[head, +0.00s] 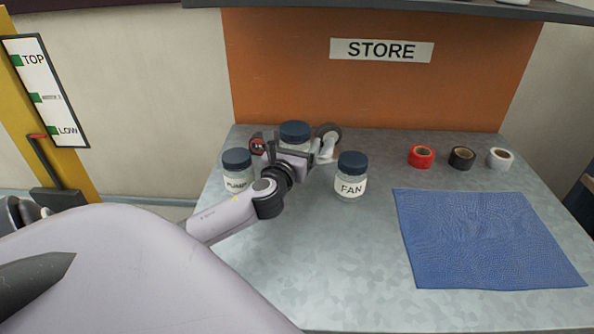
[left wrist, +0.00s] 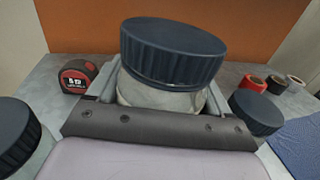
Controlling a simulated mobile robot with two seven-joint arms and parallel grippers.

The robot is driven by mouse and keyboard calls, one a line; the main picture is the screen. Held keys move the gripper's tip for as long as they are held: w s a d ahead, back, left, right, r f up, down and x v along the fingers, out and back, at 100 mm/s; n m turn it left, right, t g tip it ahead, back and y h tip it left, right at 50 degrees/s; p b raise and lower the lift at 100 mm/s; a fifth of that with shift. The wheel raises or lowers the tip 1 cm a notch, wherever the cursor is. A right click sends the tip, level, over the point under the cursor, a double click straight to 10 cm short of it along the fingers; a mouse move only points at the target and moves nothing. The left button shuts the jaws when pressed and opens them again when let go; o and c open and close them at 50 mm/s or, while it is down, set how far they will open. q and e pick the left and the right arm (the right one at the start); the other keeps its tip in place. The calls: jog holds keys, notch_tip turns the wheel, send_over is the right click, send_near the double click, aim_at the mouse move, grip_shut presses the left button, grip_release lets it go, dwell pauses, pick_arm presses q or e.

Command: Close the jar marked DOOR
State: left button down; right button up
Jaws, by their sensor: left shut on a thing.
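A jar with a dark blue lid (head: 295,131) stands at the back of the grey table, its marking hidden behind my gripper. My left gripper (head: 296,154) is shut on this jar's glass body, below the lid. In the left wrist view the lid (left wrist: 172,50) sits on top of the glass (left wrist: 160,97) and looks slightly tilted; I cannot tell if it is tight. A jar marked PUMP (head: 237,168) stands to the left, and a jar marked FAN (head: 351,177) to the right, both with blue lids. My right gripper is not in view.
A red and black tape measure (left wrist: 78,77) lies behind left of the held jar. A round grey and white thing (head: 328,136) is behind its right. Red (head: 421,156), black (head: 462,158) and white (head: 500,158) tape rolls and a blue cloth (head: 487,240) lie right. The front middle is clear.

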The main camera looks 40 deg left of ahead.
pick_arm(q)
jog(key=shift+f, duration=1.25)
jog(key=shift+f+b, duration=0.95)
jog(key=shift+f, duration=1.15)
jog(key=shift+f, duration=0.25)
grip_release()
jog(key=shift+r, duration=0.1)
